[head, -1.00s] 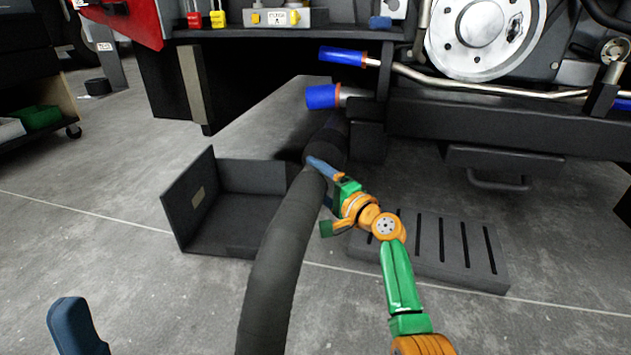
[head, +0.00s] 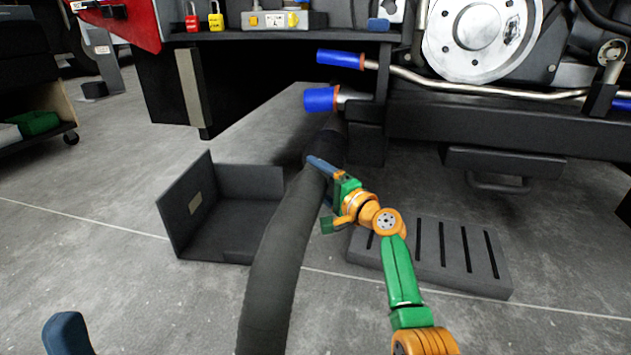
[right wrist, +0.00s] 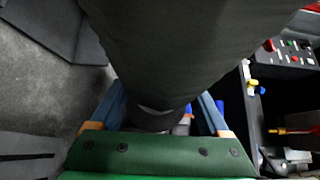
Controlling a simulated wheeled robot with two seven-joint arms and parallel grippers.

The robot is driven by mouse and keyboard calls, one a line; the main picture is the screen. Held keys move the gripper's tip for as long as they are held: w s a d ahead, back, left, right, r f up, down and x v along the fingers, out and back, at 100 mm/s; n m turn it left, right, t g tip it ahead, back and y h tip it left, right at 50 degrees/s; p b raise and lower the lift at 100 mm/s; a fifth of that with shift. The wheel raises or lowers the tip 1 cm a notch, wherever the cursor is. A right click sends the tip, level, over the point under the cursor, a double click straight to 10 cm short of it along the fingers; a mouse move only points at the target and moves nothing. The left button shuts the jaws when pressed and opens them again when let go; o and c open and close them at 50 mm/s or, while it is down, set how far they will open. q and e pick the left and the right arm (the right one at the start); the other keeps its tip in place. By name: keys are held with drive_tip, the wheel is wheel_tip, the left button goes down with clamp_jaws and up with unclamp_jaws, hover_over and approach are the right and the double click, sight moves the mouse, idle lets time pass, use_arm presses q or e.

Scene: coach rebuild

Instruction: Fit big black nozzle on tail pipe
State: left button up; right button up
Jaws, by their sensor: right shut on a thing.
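The big black nozzle (head: 326,146) is the wide dark end of a thick hose (head: 272,262) that rises from the bottom of the head view. My right gripper (head: 318,166) is shut on it near its upper end; in the right wrist view the dark tube (right wrist: 165,60) lies between the blue fingers. The nozzle's mouth is hard to make out. Two pipe ends with blue sleeves and orange rings stick out under the coach, an upper one (head: 340,59) and a lower one (head: 321,99). The nozzle is just below the lower one. My left gripper (head: 68,335) shows only a blue fingertip.
An open dark box (head: 236,185) stands on the floor left of the hose. A slotted dark block (head: 455,255) lies under my right arm. The coach's dark beam (head: 480,120) runs across at right. A cart (head: 45,125) stands far left.

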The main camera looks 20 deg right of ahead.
sight(326, 183)
drive_tip(key=shift+r, duration=0.15)
drive_tip(key=o, duration=1.3)
drive_tip(key=shift+s, duration=0.15)
drive_tip(key=p+v, duration=0.4)
drive_tip(key=v, duration=0.2)
drive_tip(key=shift+s+d+p, duration=0.15)
drive_tip(key=shift+s+p, duration=0.1)
drive_tip(key=shift+p, duration=0.05)
drive_tip(key=shift+s+d, duration=0.15)
drive_tip(key=shift+s, duration=0.4)
